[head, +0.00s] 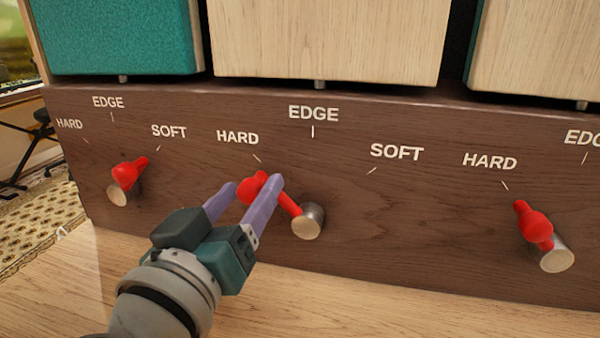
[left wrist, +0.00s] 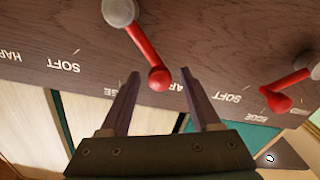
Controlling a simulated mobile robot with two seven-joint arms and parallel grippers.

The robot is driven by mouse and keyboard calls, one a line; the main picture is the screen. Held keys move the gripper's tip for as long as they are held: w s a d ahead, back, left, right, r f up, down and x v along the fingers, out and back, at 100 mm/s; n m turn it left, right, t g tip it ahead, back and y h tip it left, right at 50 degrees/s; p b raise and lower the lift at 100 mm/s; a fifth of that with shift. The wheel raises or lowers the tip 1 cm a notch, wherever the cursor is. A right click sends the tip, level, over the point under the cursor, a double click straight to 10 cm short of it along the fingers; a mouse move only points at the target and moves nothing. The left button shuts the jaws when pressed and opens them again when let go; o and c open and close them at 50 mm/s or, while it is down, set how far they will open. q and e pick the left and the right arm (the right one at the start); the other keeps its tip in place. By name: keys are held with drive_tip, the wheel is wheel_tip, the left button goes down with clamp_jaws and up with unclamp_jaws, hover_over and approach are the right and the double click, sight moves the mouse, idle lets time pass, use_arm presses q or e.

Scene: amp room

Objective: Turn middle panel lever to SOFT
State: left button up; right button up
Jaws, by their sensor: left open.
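The middle panel's red lever (head: 291,207) has a round metal pivot (head: 308,222) and points up and left toward the HARD mark. Its red knob (head: 252,187) is at the left end. My left gripper (head: 254,188) is open, one finger on each side of the knob in the picture. In the left wrist view the knob (left wrist: 160,79) shows between the two open fingertips (left wrist: 160,77); I cannot tell whether either finger touches it. The middle SOFT label (head: 397,151) is right of the lever, and EDGE (head: 313,113) is above. My right gripper is not in view.
The left panel's red lever (head: 130,172) points toward its SOFT label. The right panel's red lever (head: 535,228) points toward HARD. The levers stick out from a dark wooden panel (head: 420,225) above a light wooden surface (head: 330,305). The space right of the middle lever is clear.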

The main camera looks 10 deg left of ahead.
use_arm(q)
drive_tip(key=shift+w, duration=0.95)
drive_tip(key=shift+c, duration=0.2)
clamp_jaws()
idle(0.5)
